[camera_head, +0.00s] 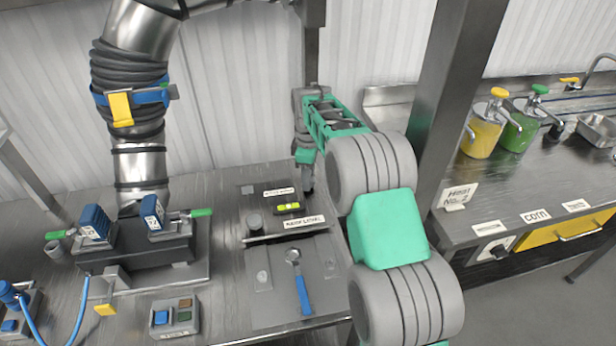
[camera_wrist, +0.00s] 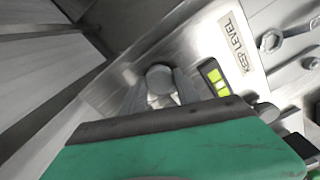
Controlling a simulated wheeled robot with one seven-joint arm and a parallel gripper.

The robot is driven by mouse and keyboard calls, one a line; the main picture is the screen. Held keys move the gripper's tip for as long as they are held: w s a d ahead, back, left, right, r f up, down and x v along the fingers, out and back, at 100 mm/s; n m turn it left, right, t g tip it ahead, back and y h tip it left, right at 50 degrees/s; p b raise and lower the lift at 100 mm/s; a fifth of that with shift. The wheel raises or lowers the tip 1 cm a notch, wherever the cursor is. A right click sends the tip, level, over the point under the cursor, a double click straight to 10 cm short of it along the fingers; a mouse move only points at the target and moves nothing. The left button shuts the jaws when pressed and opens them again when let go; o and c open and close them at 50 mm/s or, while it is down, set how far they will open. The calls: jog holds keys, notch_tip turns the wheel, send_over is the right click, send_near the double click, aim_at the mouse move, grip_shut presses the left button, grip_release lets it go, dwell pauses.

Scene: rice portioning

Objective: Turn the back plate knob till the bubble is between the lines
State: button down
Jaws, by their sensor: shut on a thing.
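My gripper (camera_head: 307,188) reaches down at the back right of the steel plate (camera_head: 262,240). In the wrist view its two fingers (camera_wrist: 160,92) are closed around a round grey knob (camera_wrist: 160,78). In the head view my gripper hides most of that knob. The level vial (camera_head: 288,207), yellow-green in a dark housing, sits just beside the knob; it also shows in the wrist view (camera_wrist: 215,80). Dark lines cross the vial, but the bubble's exact place is too small to tell.
A "KEEP LEVEL" label (camera_head: 304,222) lies in front of the vial. A blue-handled wrench (camera_head: 301,285) lies on a grey mat nearer the front. A steel post (camera_head: 455,110) rises right of my arm.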

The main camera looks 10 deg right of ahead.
jog(key=shift+n, duration=1.3)
jog(key=c, duration=0.9)
grip_release()
notch_tip(320, 180, up, 8)
jog(key=shift+f+b, duration=0.1)
jog(key=shift+b, duration=0.45)
